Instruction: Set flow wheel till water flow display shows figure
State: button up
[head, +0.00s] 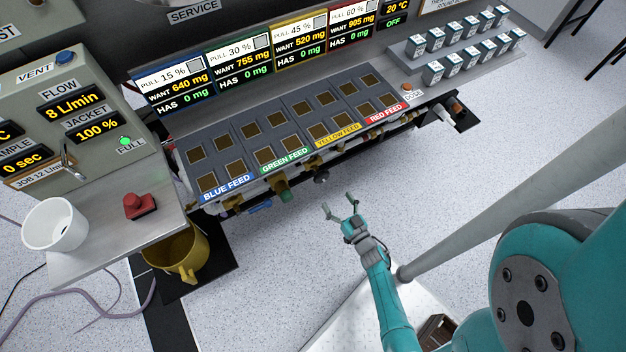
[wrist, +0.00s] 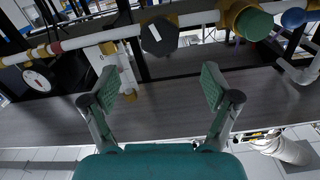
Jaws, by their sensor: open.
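The flow display (head: 72,103) on the left panel reads 8 L/min. No wheel carries a readable flow label. Under the feed bench, a dark wheel (head: 321,177) sits on the piping. In the wrist view a dark faceted wheel (wrist: 159,36) with a white mark is on a pale pipe, ahead of my gripper and between its finger directions. My gripper (head: 338,204) is open and empty, apart from the wheels, in front of the bench. Its spread fingers also show in the wrist view (wrist: 160,86).
A green wheel (wrist: 250,22) and blue wheel (wrist: 293,17) lie to the right of the dark one. A round gauge (wrist: 38,78) is at left. A yellow bucket (head: 178,250) stands below the left counter (head: 105,215). Floor before the bench is clear.

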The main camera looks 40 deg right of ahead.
aim_at(323, 180)
jog(key=x, duration=1.1)
jog(key=shift+f, duration=0.1)
jog(key=c, duration=1.2)
